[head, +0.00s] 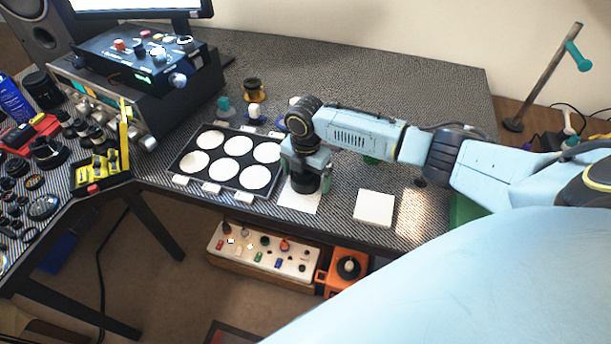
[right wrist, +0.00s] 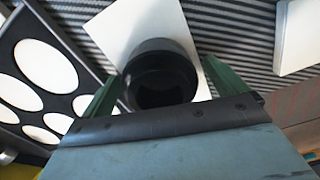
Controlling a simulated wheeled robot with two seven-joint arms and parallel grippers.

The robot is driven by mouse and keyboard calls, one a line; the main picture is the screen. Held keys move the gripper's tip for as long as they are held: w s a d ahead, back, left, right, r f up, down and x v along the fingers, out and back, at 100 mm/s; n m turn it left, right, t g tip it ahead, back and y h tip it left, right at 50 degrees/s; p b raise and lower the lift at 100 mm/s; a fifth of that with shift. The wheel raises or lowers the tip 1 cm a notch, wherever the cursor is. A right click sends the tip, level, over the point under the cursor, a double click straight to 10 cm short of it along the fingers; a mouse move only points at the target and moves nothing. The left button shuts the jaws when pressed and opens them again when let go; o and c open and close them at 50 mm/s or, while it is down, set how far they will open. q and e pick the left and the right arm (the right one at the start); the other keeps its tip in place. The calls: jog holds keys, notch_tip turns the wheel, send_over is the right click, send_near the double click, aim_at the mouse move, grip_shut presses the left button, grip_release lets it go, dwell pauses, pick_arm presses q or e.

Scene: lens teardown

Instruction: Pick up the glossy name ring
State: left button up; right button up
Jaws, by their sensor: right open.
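A black lens barrel (head: 304,184) stands upright on a white sheet (head: 296,203) near the front edge of the table. In the right wrist view the lens (right wrist: 160,52) shows as a dark round body with a dark hollow middle. I cannot make out a glossy name ring separate from the rest of its dark rim. My right gripper (head: 305,172) points down over the lens. Its green fingers (right wrist: 163,88) are open, one on each side of the lens, and I cannot tell whether they touch it. My left gripper is not in view.
A dark tray (head: 232,187) with several white round pads lies left of the lens. A white square block (head: 374,208) sits to the right. A black and yellow part (head: 254,91) stands behind the tray. A parts strip (head: 262,250) is below the table's front edge.

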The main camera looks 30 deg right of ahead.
jog(key=shift+c, duration=0.5)
jog(key=c, duration=1)
